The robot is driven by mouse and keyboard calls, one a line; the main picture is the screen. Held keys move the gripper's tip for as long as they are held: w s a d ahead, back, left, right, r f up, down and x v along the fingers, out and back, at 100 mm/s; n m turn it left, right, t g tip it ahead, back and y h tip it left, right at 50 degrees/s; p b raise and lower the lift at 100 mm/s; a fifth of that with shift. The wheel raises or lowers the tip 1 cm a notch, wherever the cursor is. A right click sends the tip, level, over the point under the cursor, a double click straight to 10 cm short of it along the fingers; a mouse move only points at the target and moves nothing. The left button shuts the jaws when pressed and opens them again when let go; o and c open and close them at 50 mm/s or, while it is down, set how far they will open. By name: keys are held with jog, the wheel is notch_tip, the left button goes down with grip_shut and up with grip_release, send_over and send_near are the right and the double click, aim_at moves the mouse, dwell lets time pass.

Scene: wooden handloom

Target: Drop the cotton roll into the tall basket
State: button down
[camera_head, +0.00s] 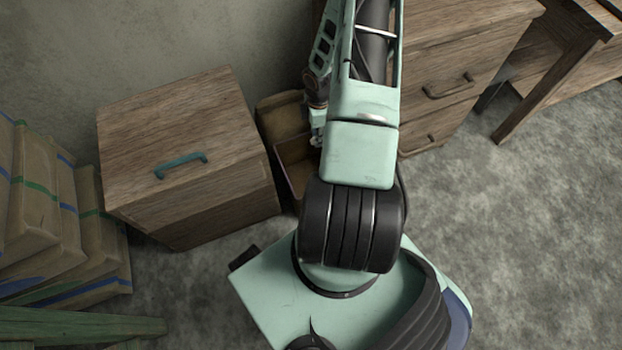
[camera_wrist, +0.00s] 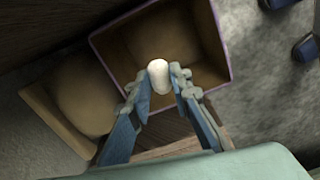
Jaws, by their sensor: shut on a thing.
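The cotton roll (camera_wrist: 159,75) is a small white rounded piece between the fingertips of my gripper (camera_wrist: 167,74) in the wrist view. My gripper is shut on it. They appear over the opening of a square, deep open container with a purplish rim (camera_wrist: 215,22), which looks like the tall basket. I cannot tell the exact height of the roll above it. In the head view this basket (camera_head: 287,180) stands between two wooden cabinets, partly hidden by my arm.
A second brown open container (camera_wrist: 48,112) stands beside the basket, with a light rim. In the head view a wooden cabinet with a teal handle (camera_head: 182,165) is to the left and a drawer unit (camera_head: 455,65) to the right. Stacked wrapped bundles (camera_head: 38,215) stand far left.

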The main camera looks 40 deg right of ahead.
notch_tip(320, 180, down, 6)
jog(key=b, duration=0.4)
jog(key=shift+r+b, duration=0.1)
jog(key=shift+b, duration=0.2)
jog(key=c, duration=1.7)
grip_release()
jog(key=shift+r, duration=0.15)
notch_tip(320, 180, up, 12)
jog(key=shift+f, duration=0.1)
